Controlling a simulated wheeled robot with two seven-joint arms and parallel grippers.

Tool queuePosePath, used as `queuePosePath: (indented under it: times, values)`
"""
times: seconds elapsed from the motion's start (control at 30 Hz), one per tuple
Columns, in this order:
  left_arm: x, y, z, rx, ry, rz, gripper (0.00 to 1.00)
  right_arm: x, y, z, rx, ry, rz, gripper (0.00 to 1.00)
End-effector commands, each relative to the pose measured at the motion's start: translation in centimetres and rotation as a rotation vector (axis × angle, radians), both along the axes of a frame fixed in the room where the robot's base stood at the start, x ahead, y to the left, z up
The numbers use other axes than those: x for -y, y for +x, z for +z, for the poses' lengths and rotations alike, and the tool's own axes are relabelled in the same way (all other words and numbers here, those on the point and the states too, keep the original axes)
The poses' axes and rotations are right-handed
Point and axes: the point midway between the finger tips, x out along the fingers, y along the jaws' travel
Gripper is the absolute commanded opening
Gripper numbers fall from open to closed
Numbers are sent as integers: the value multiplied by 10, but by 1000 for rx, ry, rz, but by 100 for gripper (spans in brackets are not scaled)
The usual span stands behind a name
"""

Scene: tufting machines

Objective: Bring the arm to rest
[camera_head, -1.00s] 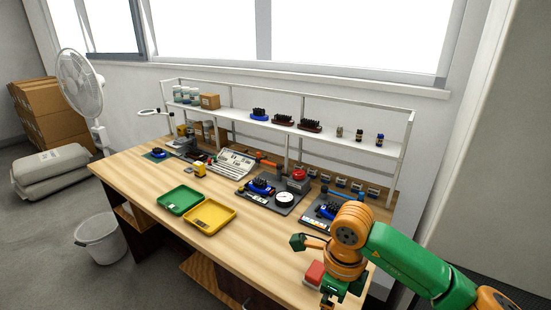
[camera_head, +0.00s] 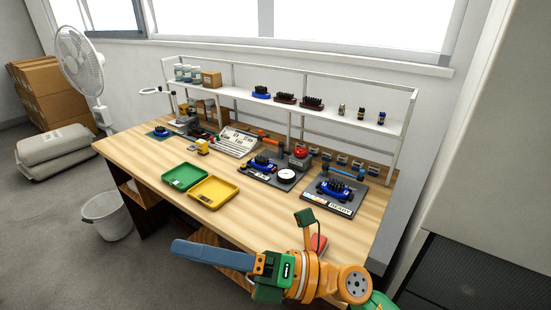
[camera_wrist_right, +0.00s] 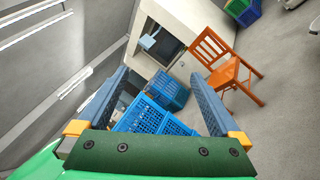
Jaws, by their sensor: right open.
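My right arm comes in at the lower right of the head view, in front of the workbench (camera_head: 270,212). Its right gripper (camera_head: 180,248) points left, by the bench's front edge. One long blue-grey finger shows there, seen side-on. In the right wrist view both fingers of the gripper (camera_wrist_right: 158,75) stand apart with nothing between them. My left arm and gripper are not in view.
The bench holds a green tray (camera_head: 168,181), a yellow tray (camera_head: 195,196) and dark fixture mats. A red object (camera_head: 319,243) is partly hidden behind my arm. The wrist view faces blue crates (camera_wrist_right: 150,115) and an orange chair (camera_wrist_right: 222,72).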

Motion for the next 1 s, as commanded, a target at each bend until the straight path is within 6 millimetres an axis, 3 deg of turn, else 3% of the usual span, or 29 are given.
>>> queuePosePath:
  times: [0.03, 0.1, 0.17, 0.2, 0.27, 0.3, 0.4, 0.5, 0.7, 0.83, 1.0]
  values:
    - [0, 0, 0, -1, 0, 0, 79, 25, 25, 27, -193, 237, -138, 100]
    - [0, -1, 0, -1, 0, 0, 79, 83, 74, 32, -502, 531, -374, 100]
    - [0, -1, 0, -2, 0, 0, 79, 133, 104, 4, -756, 709, -569, 100]
    - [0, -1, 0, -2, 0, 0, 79, 163, 115, -24, -920, 797, -692, 100]
    - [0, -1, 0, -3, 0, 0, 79, 201, 118, -75, -1154, 893, -870, 100]
    - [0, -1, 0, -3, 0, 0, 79, 220, 113, -109, -1297, 934, -977, 100]
    - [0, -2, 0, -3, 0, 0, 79, 249, 82, -180, -1596, 977, -1195, 100]
    - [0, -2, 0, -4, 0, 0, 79, 263, 40, -232, -1835, 970, -1367, 100]
    - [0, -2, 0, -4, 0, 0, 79, 270, -48, -293, -2211, 873, -1628, 100]
    - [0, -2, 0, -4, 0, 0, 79, 268, -108, -313, -2420, 766, -1768, 100]
    - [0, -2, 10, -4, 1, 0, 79, 266, -99, -365, -2435, 733, -1798, 100]
